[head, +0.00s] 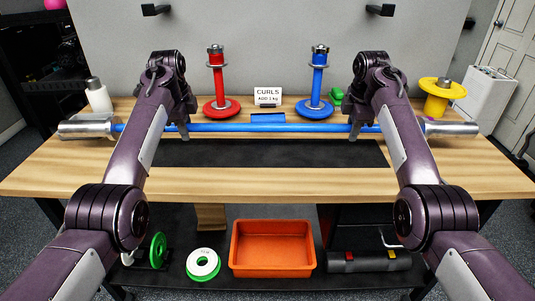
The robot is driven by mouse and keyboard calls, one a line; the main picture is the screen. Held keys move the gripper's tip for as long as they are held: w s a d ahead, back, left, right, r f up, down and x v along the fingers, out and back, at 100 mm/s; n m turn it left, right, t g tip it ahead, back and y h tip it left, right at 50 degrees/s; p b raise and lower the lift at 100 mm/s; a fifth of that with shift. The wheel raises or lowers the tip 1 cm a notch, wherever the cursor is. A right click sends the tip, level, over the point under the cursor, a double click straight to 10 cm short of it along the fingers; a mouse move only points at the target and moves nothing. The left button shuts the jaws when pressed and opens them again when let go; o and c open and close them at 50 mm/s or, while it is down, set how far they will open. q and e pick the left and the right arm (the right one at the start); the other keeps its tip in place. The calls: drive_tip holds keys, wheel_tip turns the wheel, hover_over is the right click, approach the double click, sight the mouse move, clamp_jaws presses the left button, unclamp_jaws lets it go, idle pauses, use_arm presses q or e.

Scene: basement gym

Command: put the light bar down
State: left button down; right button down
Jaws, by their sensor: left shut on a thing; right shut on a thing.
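The light bar (270,127) is a long blue bar with thick silver ends, lying level across the head view. My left gripper (184,130) is shut on the blue shaft left of its middle. My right gripper (356,129) is shut on it right of its middle. The silver ends reach out past both arms. The bar shows across the wooden bench (270,181), behind a dark mat (260,154). How far it is above the bench top is hard to tell. The fingers are partly hidden by my wrists.
Behind the bar stand a red post (217,85), a blue post (318,85), a "CURLS" card (268,95) and a yellow disc stand (441,92). A white bottle (98,96) is at left. Below are an orange bin (272,270) and a white-green plate (203,265). The mat is clear.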

sight(191, 151)
idle(0.4)
